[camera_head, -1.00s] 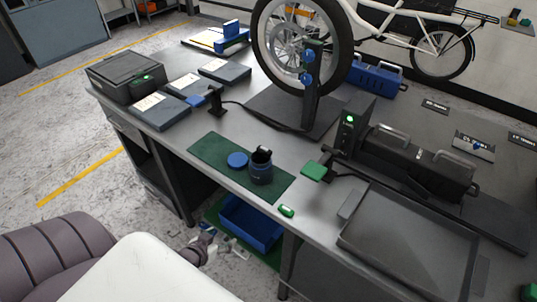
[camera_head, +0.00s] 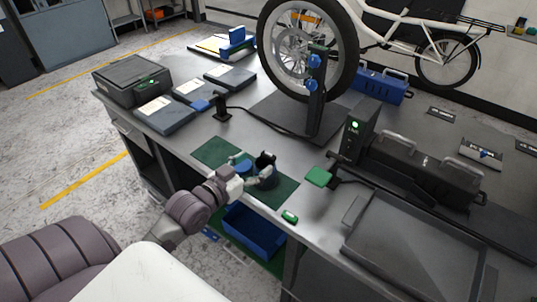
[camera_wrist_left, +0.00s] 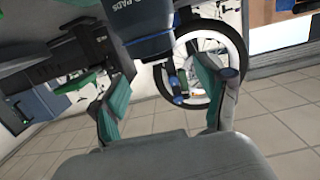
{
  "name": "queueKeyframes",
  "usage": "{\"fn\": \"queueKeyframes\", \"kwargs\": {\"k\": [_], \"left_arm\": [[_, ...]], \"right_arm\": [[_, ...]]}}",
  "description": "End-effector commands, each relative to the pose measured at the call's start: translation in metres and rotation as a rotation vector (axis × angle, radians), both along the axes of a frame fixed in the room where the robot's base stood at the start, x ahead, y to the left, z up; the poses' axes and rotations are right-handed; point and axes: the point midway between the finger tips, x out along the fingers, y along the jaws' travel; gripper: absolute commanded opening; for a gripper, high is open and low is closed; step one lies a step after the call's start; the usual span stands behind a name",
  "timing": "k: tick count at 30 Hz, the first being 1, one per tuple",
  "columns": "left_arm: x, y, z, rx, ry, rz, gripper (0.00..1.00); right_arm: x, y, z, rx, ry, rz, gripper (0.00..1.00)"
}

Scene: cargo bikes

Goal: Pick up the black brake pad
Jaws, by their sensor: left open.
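A dark cup (camera_head: 268,178) stands on the green mat (camera_head: 285,193) near the bench's front edge. A black piece (camera_head: 265,158), which may be the brake pad, shows at its mouth; its shape is too small to make out. My left gripper (camera_head: 254,171) is open at the cup's near left side, its fingers partly covering the cup and the blue round lid (camera_head: 243,168). In the left wrist view, the cup (camera_wrist_left: 150,42), lettered "PADS", shows above and between the two teal-padded fingers (camera_wrist_left: 165,95). No pad shows in that view. My right gripper is out of view.
A green pad on a stand (camera_head: 318,177) and a small green item (camera_head: 289,216) lie right of the mat. A grey tray (camera_head: 350,246) is at the right front. A blue bin (camera_head: 250,232) is below the bench. The wheel stand (camera_head: 316,95) rises behind.

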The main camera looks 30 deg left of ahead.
Motion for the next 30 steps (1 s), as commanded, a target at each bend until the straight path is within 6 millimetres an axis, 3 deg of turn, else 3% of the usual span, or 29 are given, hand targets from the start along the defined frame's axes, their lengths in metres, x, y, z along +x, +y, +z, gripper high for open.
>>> {"fn": "queueKeyframes", "kwargs": {"k": [7, 15, 24, 25, 30], "left_arm": [[0.018, -0.002, 0.000, -0.002, -0.001, 0.000, 0.76], [0.055, -0.006, -0.005, 0.000, 0.000, 0.000, 0.76], [0.061, -0.007, -0.008, 0.000, 0.001, 0.000, 0.76], [0.061, -0.007, -0.008, 0.000, 0.001, 0.000, 0.74], [0.061, -0.007, -0.008, 0.000, 0.001, 0.000, 0.46]], "right_arm": [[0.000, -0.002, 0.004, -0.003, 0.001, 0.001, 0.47], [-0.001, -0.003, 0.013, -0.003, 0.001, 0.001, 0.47], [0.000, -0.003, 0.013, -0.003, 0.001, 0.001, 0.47], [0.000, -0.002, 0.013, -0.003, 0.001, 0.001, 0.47], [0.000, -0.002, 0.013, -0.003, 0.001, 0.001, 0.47]]}}
